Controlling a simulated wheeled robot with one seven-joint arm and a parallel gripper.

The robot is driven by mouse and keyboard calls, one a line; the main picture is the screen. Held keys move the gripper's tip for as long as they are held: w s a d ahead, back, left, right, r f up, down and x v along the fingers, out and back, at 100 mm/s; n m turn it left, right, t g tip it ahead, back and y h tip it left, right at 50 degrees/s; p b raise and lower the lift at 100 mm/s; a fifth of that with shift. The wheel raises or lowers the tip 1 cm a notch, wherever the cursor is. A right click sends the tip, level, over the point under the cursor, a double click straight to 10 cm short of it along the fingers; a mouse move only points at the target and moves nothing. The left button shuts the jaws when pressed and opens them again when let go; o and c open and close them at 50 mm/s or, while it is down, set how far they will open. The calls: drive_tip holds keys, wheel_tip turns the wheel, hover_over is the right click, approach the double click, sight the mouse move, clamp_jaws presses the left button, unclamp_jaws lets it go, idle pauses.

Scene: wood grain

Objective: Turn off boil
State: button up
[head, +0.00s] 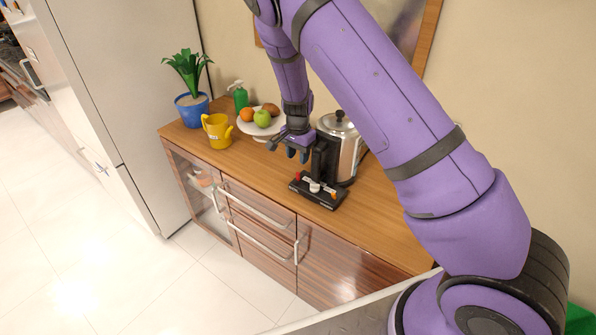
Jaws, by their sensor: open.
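A silver pot-like boiler (345,140) with a dark lid knob stands on the wooden counter, partly hidden behind my arm. In front of it is a black base (318,192) with a white round knob or button, a red part on its left and an orange part on its right. A black upright panel (325,158) rises between the base and the boiler. My gripper (290,153) is open and empty, just left of the black panel and above the counter. I cannot tell whether it touches the panel. No readable on or off mark shows.
A yellow watering can (217,131), a potted plant (190,75) in a blue pot, a green bottle (239,96) and a white fruit dish (248,128) stand on the counter's left. A fridge (120,90) is at far left.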

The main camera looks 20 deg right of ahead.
sight(298, 173)
wheel_tip(298, 173, down, 7)
drive_tip(key=shift+r, duration=0.1)
drive_tip(key=shift+c, duration=0.2)
clamp_jaws()
